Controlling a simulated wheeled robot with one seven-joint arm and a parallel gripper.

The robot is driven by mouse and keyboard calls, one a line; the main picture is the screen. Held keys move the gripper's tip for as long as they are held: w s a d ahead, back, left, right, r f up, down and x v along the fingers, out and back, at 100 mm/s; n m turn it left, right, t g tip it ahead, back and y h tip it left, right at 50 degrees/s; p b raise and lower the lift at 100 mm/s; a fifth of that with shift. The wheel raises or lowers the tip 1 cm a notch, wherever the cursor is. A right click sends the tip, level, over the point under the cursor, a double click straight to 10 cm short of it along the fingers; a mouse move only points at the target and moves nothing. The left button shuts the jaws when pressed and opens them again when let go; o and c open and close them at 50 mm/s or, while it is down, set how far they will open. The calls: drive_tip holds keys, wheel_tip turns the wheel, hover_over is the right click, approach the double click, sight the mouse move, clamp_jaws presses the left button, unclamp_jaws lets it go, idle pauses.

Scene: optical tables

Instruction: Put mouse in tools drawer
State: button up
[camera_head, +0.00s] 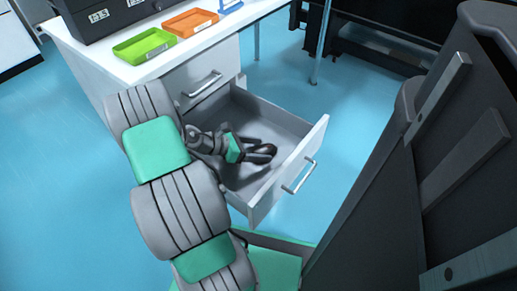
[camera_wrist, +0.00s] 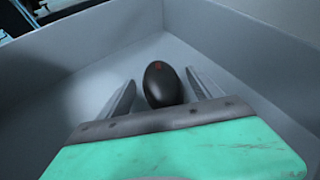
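A dark, rounded mouse (camera_wrist: 162,84) with a small red mark is inside the open drawer (camera_head: 288,122), as seen in the wrist view. My gripper (camera_wrist: 160,92) reaches down into the drawer with its fingers spread on either side of the mouse. A gap shows between each finger and the mouse, so the gripper is open. In the head view my gripper (camera_head: 266,152) is inside the drawer, and the mouse is hard to make out from its dark fingers. Whether the mouse rests on the drawer floor is not clear.
A white desk (camera_head: 88,50) stands above the drawer, with a closed upper drawer (camera_head: 205,75). A green tray (camera_head: 145,46), an orange tray (camera_head: 190,22) and a dark case (camera_head: 105,14) sit on it. The drawer walls stand close around my gripper.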

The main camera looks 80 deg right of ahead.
drive_tip(key=p+v, duration=0.5)
drive_tip(key=v, duration=0.6)
drive_tip(key=shift+w+a+r, duration=0.15)
drive_tip(key=shift+r, duration=0.15)
drive_tip(key=shift+w+a, duration=0.15)
drive_tip(key=shift+w, duration=0.05)
